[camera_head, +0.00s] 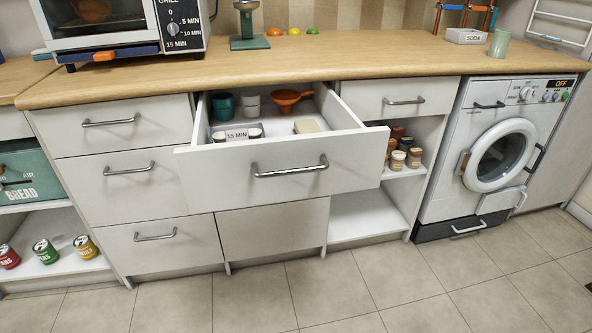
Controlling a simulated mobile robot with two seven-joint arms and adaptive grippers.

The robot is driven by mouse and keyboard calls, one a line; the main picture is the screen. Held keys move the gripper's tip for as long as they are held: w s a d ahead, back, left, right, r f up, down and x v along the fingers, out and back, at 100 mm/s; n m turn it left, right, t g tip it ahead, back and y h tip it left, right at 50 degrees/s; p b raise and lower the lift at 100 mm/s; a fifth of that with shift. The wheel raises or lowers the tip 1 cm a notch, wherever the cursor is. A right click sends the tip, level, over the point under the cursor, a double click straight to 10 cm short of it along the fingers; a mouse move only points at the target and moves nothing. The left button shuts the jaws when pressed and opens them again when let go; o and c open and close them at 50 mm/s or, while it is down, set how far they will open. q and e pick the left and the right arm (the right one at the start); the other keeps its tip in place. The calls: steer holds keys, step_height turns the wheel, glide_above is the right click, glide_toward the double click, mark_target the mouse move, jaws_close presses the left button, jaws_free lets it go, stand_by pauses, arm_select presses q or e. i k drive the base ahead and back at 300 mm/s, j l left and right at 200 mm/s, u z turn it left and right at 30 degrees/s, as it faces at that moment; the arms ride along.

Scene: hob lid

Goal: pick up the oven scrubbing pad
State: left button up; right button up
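A pale yellow, block-shaped item (306,126) lies in the open top drawer (280,169), near its front right. It may be the scrubbing pad, but it is too small to tell for sure. The drawer's front panel partly hides what lies low inside it. Neither of my grippers is in view.
A toaster oven (115,25) and green scale (248,30) stand on the counter (350,53). The floor in front is clear.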

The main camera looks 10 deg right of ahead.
mark_target(305, 126)
steer(key=i+l, duration=0.15)
steer(key=l, duration=0.25)
steer(key=i+l, duration=0.1)
steer(key=l, duration=0.35)
steer(key=i+l, duration=0.15)
steer(key=l, duration=0.25)
steer(key=i+l+u, duration=0.1)
steer(key=l, duration=0.3)
